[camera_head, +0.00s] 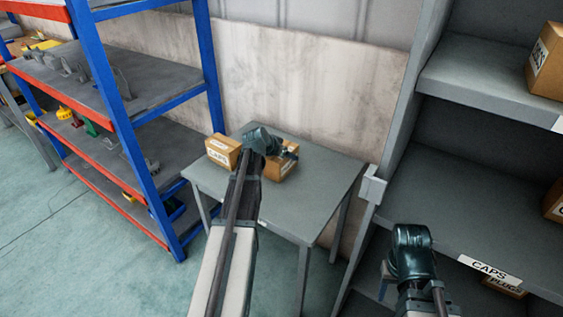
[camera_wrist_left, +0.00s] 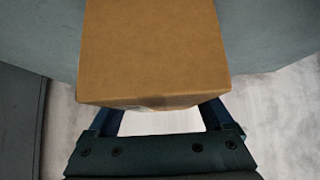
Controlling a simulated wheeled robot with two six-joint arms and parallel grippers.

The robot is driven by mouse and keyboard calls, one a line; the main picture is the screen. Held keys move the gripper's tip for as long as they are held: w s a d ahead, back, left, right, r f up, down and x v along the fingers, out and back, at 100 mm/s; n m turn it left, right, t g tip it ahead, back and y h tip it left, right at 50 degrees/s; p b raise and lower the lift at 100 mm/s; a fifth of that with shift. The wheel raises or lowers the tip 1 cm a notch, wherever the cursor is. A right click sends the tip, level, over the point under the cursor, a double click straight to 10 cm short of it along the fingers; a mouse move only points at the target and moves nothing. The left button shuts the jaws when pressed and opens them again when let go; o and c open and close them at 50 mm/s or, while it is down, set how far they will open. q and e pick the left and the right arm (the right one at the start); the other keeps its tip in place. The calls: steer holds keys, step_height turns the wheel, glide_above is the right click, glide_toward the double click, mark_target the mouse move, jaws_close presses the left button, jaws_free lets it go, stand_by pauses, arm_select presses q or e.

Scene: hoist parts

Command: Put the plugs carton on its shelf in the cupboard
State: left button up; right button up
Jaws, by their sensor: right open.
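In the head view a carton (camera_head: 284,166) stands on the grey table, partly behind my left gripper (camera_head: 284,151); its label is not readable. In the left wrist view a plain carton face (camera_wrist_left: 155,50) fills the middle, and the fingers of my left gripper (camera_wrist_left: 160,118) are apart at its near edge, their tips hidden; I cannot tell whether they grip it. A carton lettered PLUGS (camera_head: 504,286) shows low in the grey cupboard (camera_head: 470,205), under the shelf edge labelled CAPS. My right gripper (camera_head: 387,277) is open and empty by the cupboard's left front.
A carton lettered CAPS (camera_head: 222,151) stands at the left on the table (camera_head: 310,200). Another carton (camera_head: 548,62) sits on the cupboard's upper shelf. The CAPS shelf is mostly bare. A blue and orange rack (camera_head: 130,130) with parts stands at the left.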

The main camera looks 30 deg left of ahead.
mark_target(287, 145)
arm_select(q)
jaws_close()
steer(key=shift+r, duration=0.15)
step_height(287, 145, up, 3)
steer(key=p, duration=0.3)
steer(key=shift+r+p, duration=0.4)
steer(key=shift+p, duration=0.15)
steer(key=s+d, duration=0.4)
steer(key=s, duration=0.3)
steer(key=s+d+r+p, duration=0.1)
steer(key=s+d, duration=0.3)
steer(key=s, duration=0.3)
